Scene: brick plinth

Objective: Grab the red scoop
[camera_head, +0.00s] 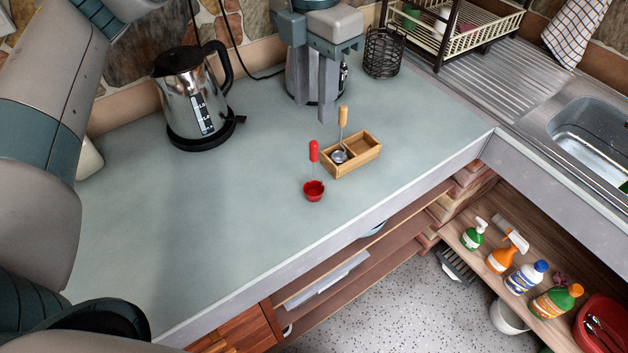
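The red scoop (314,190) stands on the grey-green counter (220,225), its red bowl down and its thin stem and red handle pointing up. It is just left of a small wooden box (352,168) with two compartments. A second scoop (342,118) with a light wooden handle and metal bowl stands in the box's left compartment. My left gripper (314,108) points down above the counter, behind the red scoop in the picture. Its fingers are apart with nothing seen between them. My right gripper is not in view.
A steel kettle (193,98) stands at the back left. Another shiny appliance is partly hidden behind my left gripper. A black wire basket (383,52) and dish rack (455,30) are at the back right, near the sink (595,135). The counter left of the scoop is clear.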

